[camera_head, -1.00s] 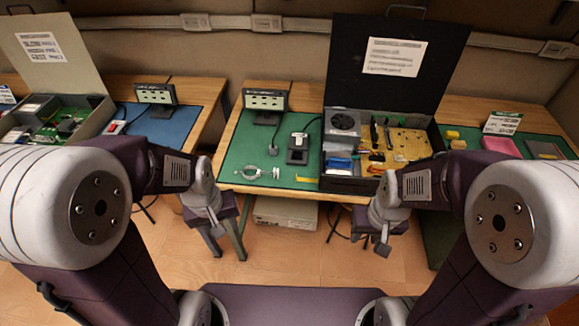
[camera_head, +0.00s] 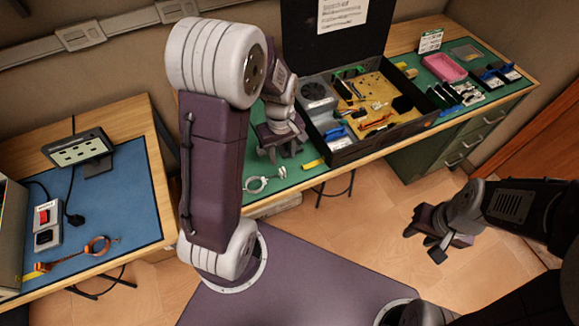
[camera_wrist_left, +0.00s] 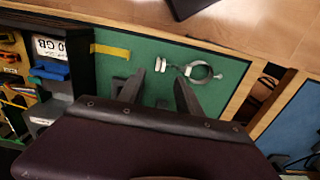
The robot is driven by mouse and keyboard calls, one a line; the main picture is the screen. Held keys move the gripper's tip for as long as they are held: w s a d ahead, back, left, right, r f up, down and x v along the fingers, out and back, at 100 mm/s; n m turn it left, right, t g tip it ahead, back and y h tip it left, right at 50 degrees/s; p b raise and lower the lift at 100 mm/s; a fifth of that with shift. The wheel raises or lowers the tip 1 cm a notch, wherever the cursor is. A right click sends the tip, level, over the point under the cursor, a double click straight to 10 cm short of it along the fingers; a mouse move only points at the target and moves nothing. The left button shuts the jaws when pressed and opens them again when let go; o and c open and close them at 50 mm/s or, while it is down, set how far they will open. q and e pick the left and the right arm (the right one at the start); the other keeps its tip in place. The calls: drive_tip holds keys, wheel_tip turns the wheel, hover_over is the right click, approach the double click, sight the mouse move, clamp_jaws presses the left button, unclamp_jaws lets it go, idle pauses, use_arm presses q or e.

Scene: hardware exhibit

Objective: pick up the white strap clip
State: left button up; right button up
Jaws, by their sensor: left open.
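The white strap clip (camera_head: 257,185) lies on the green mat near the front edge of the table. It is a pale ring with white end pieces, and it also shows in the left wrist view (camera_wrist_left: 205,73). My left gripper (camera_head: 283,154) is open and empty above the mat, beyond the clip in the head view. In the left wrist view its fingertips (camera_wrist_left: 158,92) point toward the clip's white end pieces, apart from them. My right gripper (camera_head: 425,245) appears open and empty, over the floor away from the table.
A yellow strip (camera_head: 313,164) lies right of the clip. The black open toolbox (camera_head: 345,155) stands close on the right of the left gripper. My left arm hides part of the green mat.

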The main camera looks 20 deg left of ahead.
sight(282, 170)
use_arm(q)
drive_tip(key=shift+a+f, duration=0.1)
drive_tip(key=shift+a, duration=0.1)
wheel_tip(282, 170, down, 3)
drive_tip(key=shift+s+d+f, duration=0.1)
drive_tip(key=shift+d, duration=0.05)
drive_tip(key=f, duration=0.6)
drive_tip(key=shift+w+b, duration=0.2)
drive_tip(key=shift+b, duration=0.2)
drive_tip(key=shift+r, duration=0.1)
clamp_jaws()
